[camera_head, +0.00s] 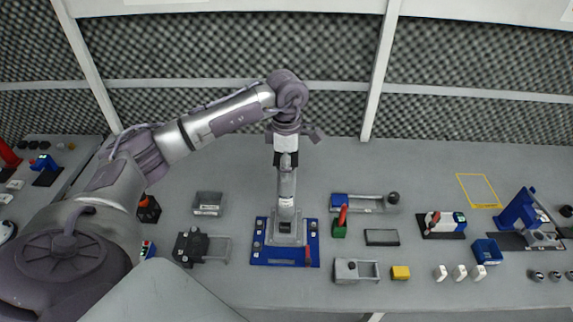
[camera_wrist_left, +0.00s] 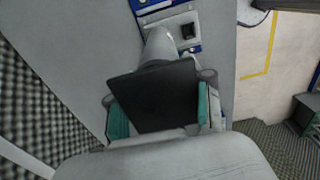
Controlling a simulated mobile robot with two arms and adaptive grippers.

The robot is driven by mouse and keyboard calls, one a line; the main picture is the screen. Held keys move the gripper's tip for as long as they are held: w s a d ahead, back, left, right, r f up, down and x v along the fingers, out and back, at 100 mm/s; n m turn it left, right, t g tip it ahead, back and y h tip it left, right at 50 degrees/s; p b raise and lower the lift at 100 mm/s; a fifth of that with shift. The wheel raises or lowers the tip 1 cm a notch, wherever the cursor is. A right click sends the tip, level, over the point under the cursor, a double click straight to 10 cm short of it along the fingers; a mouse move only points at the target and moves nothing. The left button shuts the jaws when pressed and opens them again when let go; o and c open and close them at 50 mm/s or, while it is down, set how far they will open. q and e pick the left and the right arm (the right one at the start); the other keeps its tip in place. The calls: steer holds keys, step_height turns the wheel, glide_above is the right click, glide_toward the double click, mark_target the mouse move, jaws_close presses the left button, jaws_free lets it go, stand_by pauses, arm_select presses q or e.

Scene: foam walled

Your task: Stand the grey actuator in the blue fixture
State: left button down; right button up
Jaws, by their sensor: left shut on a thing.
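The grey actuator (camera_head: 287,187) is upright, a pale cylinder with a square base, over the middle of the blue fixture (camera_head: 262,257). I cannot tell whether its base rests on the plate or hangs just above it. My left gripper (camera_head: 286,158) points down and is shut on the actuator's upper end. In the left wrist view, the teal-padded fingers (camera_wrist_left: 160,115) sit either side of a dark flat piece that hides part of the grip. The actuator's cylinder (camera_wrist_left: 158,46) and part of the blue fixture (camera_wrist_left: 147,5) show beyond. My right gripper is not in view.
A dark clamp-like part (camera_head: 190,246) stands left of the fixture. A green block with a red handle (camera_head: 340,222) stands close on its right. A foam wall runs behind.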

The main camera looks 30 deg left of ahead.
mark_target(286, 186)
arm_select(q)
steer(key=shift+w, duration=0.1)
steer(key=shift+f+b, duration=2.55)
steer(key=shift+f, duration=0.3)
steer(key=shift+b, duration=0.5)
steer(key=shift+f+b, duration=0.8)
steer(key=shift+f, duration=0.15)
steer(key=shift+c, duration=2.4)
jaws_free()
steer(key=shift+r, duration=0.1)
steer(key=shift+o, duration=0.6)
